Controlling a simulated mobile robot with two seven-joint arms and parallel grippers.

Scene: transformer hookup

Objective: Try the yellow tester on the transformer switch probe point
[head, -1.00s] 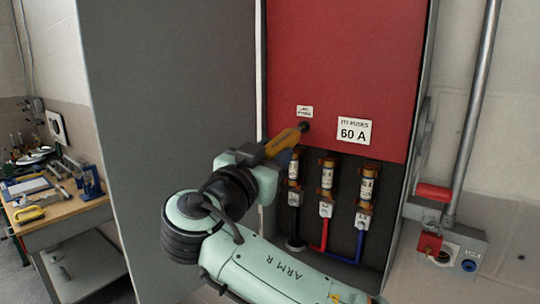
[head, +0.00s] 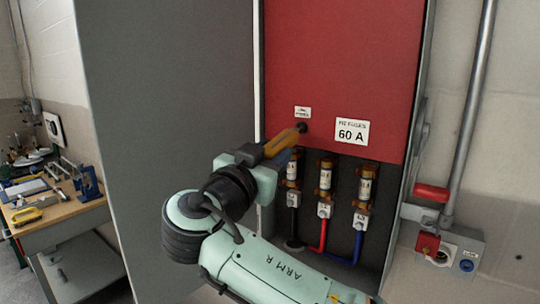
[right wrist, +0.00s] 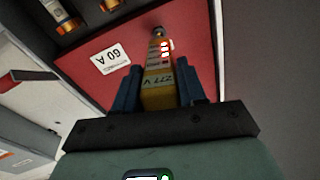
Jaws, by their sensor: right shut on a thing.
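My right gripper (head: 271,150) is shut on the yellow tester (head: 287,138), in front of the red panel. The tester points up and right, and its tip meets the dark round probe point (head: 303,127) below a small white label. In the right wrist view the tester (right wrist: 158,97) lies between the two blue fingers. Red lights glow near its tip, and "277 V" seems to show on its body. Its tip is at the dark probe point (right wrist: 158,31); exact contact is hard to tell. My left gripper is not in view.
The red panel (head: 340,60) bears a "60 A" label (head: 351,132). Fuses (head: 326,178) with black, red and blue cables sit below it. A grey cabinet door (head: 165,110) stands open at left. A workbench (head: 60,212) with tools is beyond; a red handle (head: 432,193) is at right.

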